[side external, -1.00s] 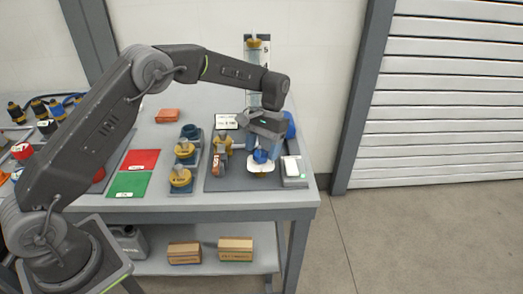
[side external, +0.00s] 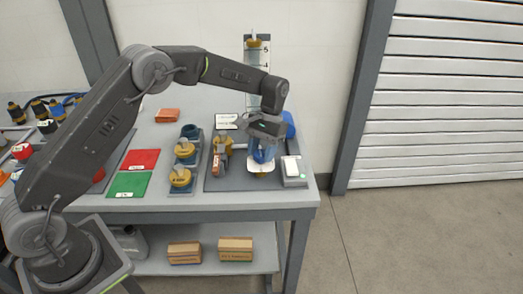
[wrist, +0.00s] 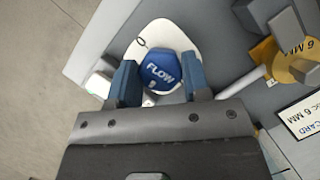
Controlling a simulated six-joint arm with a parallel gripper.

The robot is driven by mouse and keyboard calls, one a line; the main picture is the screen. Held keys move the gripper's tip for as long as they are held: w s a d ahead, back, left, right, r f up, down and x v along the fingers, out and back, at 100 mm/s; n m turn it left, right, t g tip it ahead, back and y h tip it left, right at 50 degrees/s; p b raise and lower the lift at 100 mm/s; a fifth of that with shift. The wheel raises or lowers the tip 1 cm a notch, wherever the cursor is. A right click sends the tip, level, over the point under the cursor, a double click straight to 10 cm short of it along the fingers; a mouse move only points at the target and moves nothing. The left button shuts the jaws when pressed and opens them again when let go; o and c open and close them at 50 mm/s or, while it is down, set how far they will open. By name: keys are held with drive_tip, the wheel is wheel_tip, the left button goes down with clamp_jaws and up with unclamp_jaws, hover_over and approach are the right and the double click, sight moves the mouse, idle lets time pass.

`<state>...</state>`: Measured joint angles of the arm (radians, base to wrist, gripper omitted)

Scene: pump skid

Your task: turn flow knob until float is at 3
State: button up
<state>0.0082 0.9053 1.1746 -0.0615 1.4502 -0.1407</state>
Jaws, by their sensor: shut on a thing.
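The blue flow knob (wrist: 160,70), marked FLOW, sits on a white plate (wrist: 176,36) in the wrist view. My gripper (wrist: 159,64) has a blue finger on each side of the knob and is shut on it. In the side external view my gripper (side external: 262,150) points down over the white plate (side external: 261,168) and mostly covers the knob. The clear flow tube (side external: 253,75) stands upright behind my wrist with a numbered scale, where 5 shows near the top. Its lower part is hidden, and I cannot make out the float.
A grey box with a white top (side external: 292,168) stands close on the right. Red (side external: 142,159) and green (side external: 129,185) mats lie further left.

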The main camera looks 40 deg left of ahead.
drive_tip(key=shift+m, duration=0.6)
drive_tip(key=o, duration=0.9)
drive_tip(key=v, duration=1.2)
drive_tip(key=shift+d, duration=0.2)
